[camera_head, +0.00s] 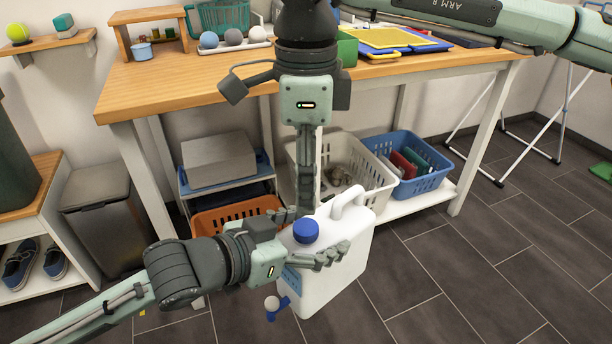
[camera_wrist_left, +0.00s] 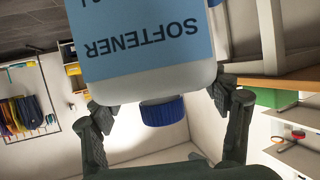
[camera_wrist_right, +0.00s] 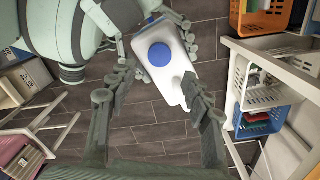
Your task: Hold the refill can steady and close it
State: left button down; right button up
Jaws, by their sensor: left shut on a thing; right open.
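The refill can (camera_head: 335,270) is a white jug with a handle, a blue cap (camera_head: 306,231) and a blue label; the label reads "SOFTENER" in the left wrist view (camera_wrist_left: 150,40). The can looks upright, in front of the workbench. My left gripper (camera_head: 318,238) is shut on its upper body, fingers on either side below the cap. The cap sits at the neck; how tightly I cannot tell. My right gripper (camera_head: 308,200) points down above the cap, open and empty. In the right wrist view the cap (camera_wrist_right: 161,54) shows beyond its spread fingers, not gripped.
The wooden workbench (camera_head: 130,85) stands behind, with a white basket (camera_head: 375,195), a blue basket (camera_head: 425,180) and an orange basket (camera_head: 205,222) underneath. A small white ball (camera_head: 272,303) with a blue piece shows left of the can.

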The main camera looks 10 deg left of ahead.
aim_at(306, 226)
dwell(0.3)
jog(key=shift+f, duration=4)
jog(key=shift+c, duration=0.2)
grip_shut()
jog(key=shift+o, duration=0.9)
grip_release()
notch_tip(306, 226, up, 12)
